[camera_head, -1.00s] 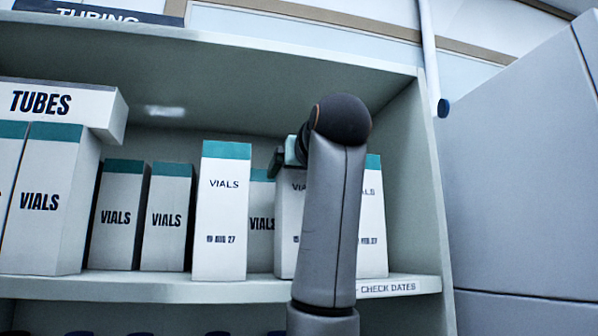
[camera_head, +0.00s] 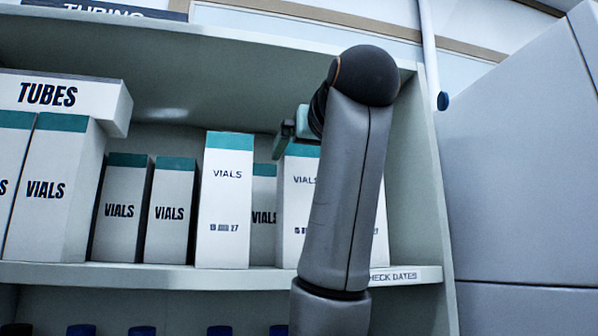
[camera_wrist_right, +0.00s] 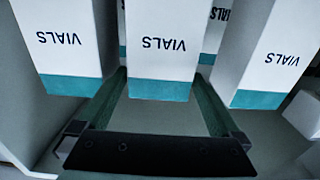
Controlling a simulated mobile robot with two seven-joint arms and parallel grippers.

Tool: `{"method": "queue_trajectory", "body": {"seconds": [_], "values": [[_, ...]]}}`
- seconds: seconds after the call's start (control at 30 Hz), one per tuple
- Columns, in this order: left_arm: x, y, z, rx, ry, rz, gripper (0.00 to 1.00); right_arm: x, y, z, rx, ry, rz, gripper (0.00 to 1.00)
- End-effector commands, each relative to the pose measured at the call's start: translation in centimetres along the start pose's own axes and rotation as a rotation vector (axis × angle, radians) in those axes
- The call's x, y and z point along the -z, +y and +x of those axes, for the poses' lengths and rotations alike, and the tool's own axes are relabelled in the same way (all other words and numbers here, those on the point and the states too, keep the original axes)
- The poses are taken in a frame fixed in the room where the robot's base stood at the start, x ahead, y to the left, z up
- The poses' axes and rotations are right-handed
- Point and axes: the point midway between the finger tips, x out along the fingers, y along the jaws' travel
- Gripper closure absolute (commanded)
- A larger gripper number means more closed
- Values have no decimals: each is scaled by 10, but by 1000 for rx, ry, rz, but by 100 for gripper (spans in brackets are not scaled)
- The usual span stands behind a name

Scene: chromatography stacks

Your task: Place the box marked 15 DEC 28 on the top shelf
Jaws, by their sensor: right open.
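A white VIALS box with a teal top band (camera_head: 298,190) stands upright on the shelf, its date partly hidden by my right arm; it seems to start with 15, the rest I cannot read. My right gripper (camera_head: 292,134) shows open at this box's top. In the right wrist view, upside down, the open fingers (camera_wrist_right: 162,88) lie on either side of the teal end of the middle VIALS box (camera_wrist_right: 163,50). I cannot tell whether they touch it. My left gripper is not in view.
A taller-looking VIALS box (camera_head: 226,200) stands just left, another lies mostly behind my arm at right. The shelf lip (camera_head: 200,278) runs below; the side wall (camera_head: 425,170) is at right.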

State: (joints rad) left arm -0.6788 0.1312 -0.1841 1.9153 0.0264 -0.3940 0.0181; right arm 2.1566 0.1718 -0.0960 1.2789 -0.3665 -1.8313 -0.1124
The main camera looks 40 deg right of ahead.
Motion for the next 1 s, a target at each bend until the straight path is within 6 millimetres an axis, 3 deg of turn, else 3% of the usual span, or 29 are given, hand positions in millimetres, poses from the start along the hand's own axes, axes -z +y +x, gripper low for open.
{"method": "queue_trajectory", "body": {"seconds": [0.13,0.33,1.0], "values": [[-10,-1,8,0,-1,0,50,-2,0,-31,0,3,1,0],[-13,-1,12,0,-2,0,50,-1,0,-54,-1,1,0,0],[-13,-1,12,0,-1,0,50,0,0,-58,-1,-1,0,0]]}}
